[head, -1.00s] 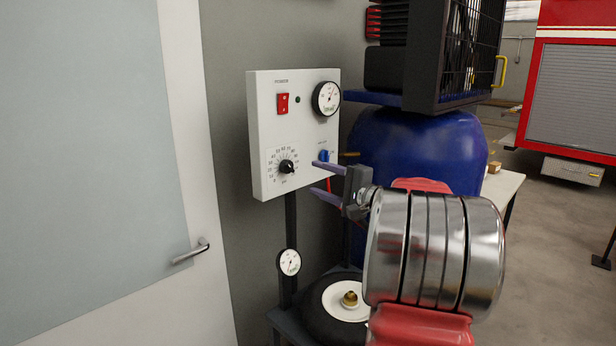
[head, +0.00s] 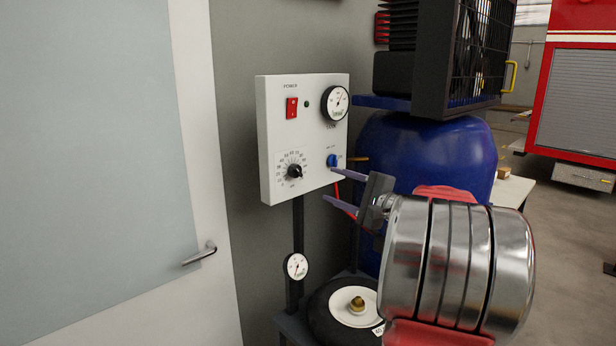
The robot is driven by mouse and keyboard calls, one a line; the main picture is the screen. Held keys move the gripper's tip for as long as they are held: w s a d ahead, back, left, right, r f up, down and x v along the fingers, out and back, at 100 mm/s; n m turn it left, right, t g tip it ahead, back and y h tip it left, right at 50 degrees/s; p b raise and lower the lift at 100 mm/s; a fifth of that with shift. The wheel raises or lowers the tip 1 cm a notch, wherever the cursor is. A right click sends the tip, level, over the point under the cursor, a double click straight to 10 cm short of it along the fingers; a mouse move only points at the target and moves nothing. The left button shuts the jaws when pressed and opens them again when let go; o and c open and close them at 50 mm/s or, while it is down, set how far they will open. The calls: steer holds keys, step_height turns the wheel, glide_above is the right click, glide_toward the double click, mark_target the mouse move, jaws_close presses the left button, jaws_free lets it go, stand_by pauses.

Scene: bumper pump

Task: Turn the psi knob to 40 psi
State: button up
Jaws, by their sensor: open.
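The psi knob (head: 294,172) is a black dial with a numbered scale, low on the front of the white control panel (head: 307,110). Its exact setting is too small to read. My gripper (head: 329,184) is open, with two thin purple-grey fingers pointing left toward the panel. In the picture the fingertips are to the right of the knob and do not overlap it. The upper finger is just below the blue valve knob (head: 332,160); whether it touches is unclear. Nothing shows between the fingers.
A red switch (head: 292,108) and a round gauge (head: 334,103) are higher on the panel. A smaller gauge (head: 296,266) is on the post below, above a black wheel (head: 325,322). A blue tank (head: 430,160) stands behind my arm. A door (head: 110,170) is at left.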

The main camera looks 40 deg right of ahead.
mark_target(300, 172)
steer(key=m, duration=1.4)
steer(key=shift+r, duration=0.15)
steer(key=w, duration=1.4)
steer(key=shift+a, duration=0.2)
steer(key=shift+s, duration=0.1)
steer(key=shift+c, duration=0.5)
steer(key=c, duration=0.9)
